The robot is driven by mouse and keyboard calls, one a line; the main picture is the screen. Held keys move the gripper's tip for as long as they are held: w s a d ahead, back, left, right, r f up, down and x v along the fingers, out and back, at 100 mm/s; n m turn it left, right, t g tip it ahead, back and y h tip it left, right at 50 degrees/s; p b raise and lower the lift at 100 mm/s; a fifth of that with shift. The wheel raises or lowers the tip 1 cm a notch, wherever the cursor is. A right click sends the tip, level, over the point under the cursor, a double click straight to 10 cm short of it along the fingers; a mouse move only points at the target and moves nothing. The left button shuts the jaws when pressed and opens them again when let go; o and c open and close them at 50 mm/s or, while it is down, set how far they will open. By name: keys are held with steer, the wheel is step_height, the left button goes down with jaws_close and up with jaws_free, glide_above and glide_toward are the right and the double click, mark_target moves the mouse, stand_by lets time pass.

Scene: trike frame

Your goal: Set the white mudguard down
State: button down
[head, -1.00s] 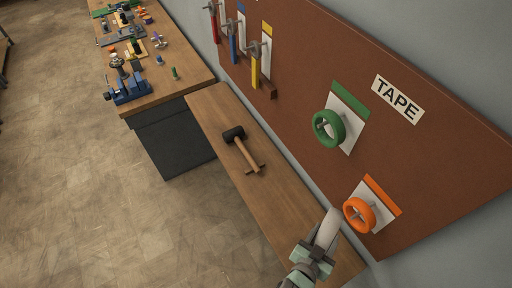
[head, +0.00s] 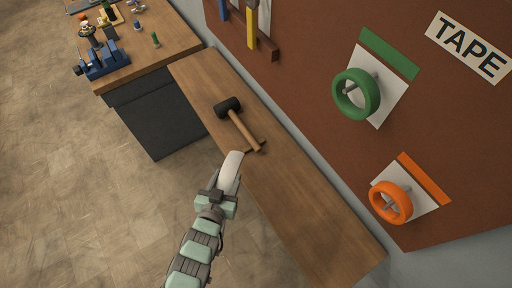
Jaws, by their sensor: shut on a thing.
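The white mudguard (head: 231,167) is a short, pale, curved piece in the middle of the head view. My gripper (head: 220,191) is shut on its near end, and the far end points up and slightly right. The mudguard shows over the left edge of the narrow wooden shelf (head: 310,225), just below the mallet's handle. I cannot tell whether it touches the shelf. The gripper's fingertips are partly hidden by the gripper body.
A mallet (head: 240,122) with a black head lies on the shelf. Green tape (head: 342,94) and orange tape (head: 378,203) hang on the brown board. A workbench with a blue vise (head: 104,62) stands at the upper left. The shelf's lower right part is clear.

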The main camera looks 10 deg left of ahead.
steer(key=w+d, duration=1.3)
steer(key=w, duration=0.1)
steer(key=shift+d+f+p, duration=0.2)
steer(key=shift+f+p, duration=0.4)
steer(key=shift+f, duration=2.7)
steer(key=shift+w+d+f, duration=0.1)
steer(key=shift+w+f, duration=0.1)
steer(key=shift+f, duration=0.2)
steer(key=c, duration=0.6)
jaws_free()
